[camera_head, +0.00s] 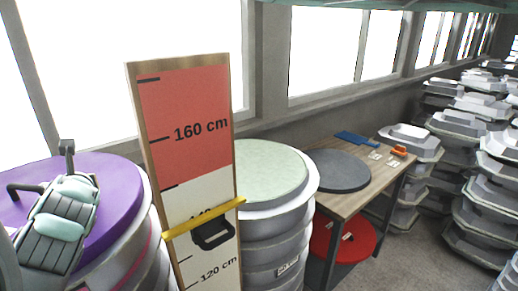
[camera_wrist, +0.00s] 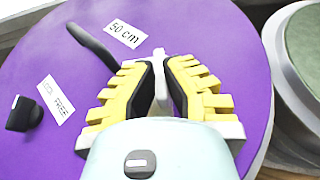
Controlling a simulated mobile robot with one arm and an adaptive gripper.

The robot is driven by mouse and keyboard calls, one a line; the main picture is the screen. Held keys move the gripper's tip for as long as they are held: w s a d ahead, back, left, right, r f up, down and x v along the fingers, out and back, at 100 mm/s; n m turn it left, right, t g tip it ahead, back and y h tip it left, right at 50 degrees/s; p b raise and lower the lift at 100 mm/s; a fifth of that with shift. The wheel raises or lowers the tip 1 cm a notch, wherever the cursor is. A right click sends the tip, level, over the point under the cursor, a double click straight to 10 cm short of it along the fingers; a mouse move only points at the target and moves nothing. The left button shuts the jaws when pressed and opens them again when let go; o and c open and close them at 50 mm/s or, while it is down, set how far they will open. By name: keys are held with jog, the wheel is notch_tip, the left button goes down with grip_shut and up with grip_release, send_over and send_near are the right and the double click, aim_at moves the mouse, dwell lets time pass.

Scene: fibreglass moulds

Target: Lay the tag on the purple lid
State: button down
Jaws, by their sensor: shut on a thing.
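The purple lid (camera_head: 118,190) lies flat on a round stack at the left in the head view, and it fills most of the wrist view (camera_wrist: 220,60). My gripper (camera_wrist: 160,85) is over the lid. Its yellow-backed fingers are closed on a thin pale piece (camera_wrist: 160,62), seen nearly edge-on, which looks like the tag. I cannot tell whether it touches the lid. In the head view my arm hides part of the lid and the fingertips.
The lid bears a "50 cm" label (camera_wrist: 125,33), a second white label (camera_wrist: 56,100) and dark handle parts (camera_wrist: 92,46). A measuring board (camera_head: 185,110) stands close by. A green lid (camera_head: 268,170) and a wooden table (camera_head: 345,203) are farther right.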

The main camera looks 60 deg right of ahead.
jog(key=shift+s+d+f, duration=0.1)
jog(key=shift+f, duration=0.45)
jog(key=shift+f, duration=0.2)
jog(key=c, duration=1.1)
grip_release()
jog(key=shift+c, duration=0.2)
jog(key=shift+r, duration=0.25)
jog(key=shift+b+v, duration=0.5)
jog(key=shift+v, duration=0.35)
jog(key=p+v, duration=0.5)
jog(key=shift+r, duration=0.15)
jog(key=p+v, duration=0.4)
jog(key=p, duration=0.1)
jog(key=shift+p, duration=0.4)
jog(key=shift+s+a+p, duration=0.2)
jog(key=shift+s+p, duration=0.35)
jog(key=shift+s, duration=0.05)
